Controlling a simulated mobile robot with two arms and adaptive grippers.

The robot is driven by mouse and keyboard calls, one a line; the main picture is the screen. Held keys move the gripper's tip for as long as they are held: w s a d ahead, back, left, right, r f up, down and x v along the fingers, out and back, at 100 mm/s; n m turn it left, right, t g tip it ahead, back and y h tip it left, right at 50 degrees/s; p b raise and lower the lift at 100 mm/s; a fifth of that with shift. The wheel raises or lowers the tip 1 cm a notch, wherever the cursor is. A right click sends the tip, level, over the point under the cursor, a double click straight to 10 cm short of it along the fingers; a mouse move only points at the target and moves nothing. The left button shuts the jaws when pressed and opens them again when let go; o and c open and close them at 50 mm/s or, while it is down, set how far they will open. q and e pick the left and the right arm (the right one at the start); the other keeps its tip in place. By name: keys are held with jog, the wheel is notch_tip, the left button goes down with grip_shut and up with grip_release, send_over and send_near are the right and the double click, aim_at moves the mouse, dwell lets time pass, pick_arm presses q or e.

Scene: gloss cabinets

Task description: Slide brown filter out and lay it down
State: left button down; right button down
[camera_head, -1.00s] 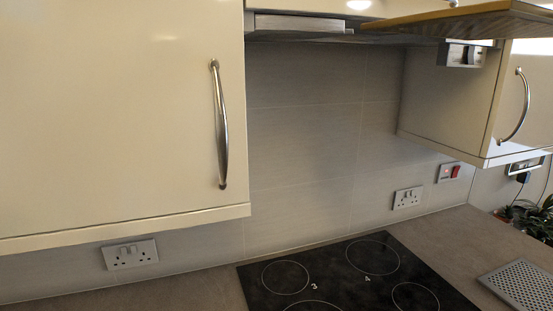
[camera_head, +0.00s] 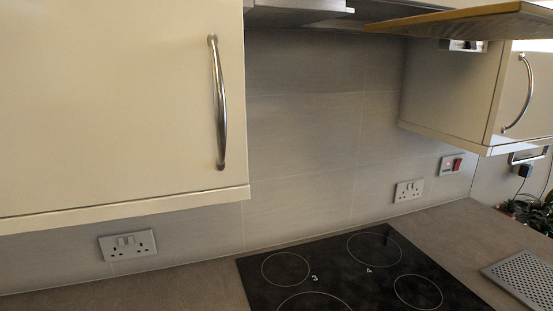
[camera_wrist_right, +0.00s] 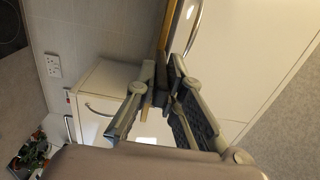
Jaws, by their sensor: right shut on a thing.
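The brown filter (camera_head: 480,22) is a flat brown panel with a paler yellowish edge. It sticks out from under the hood at the top right of the head view, roughly level, and its right end is cut off by the frame. In the right wrist view it shows as a narrow brown edge (camera_wrist_right: 166,28) running into the jaws. My right gripper (camera_wrist_right: 160,88) is shut on this edge, and its fingers hide part of it. The hood (camera_head: 300,8) is a grey metal strip above the wall tiles.
A cream cabinet (camera_head: 110,110) hangs left of the hood, another (camera_head: 450,90) right. A black hob (camera_head: 350,275) lies below. A perforated grey plate (camera_head: 525,277) lies on the counter at right. The counter (camera_head: 440,225) is bare between hob and plate. A plant (camera_head: 535,212) stands far right.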

notch_tip(320, 180, down, 8)
jog(key=b, duration=0.7)
jog(key=shift+f, duration=0.25)
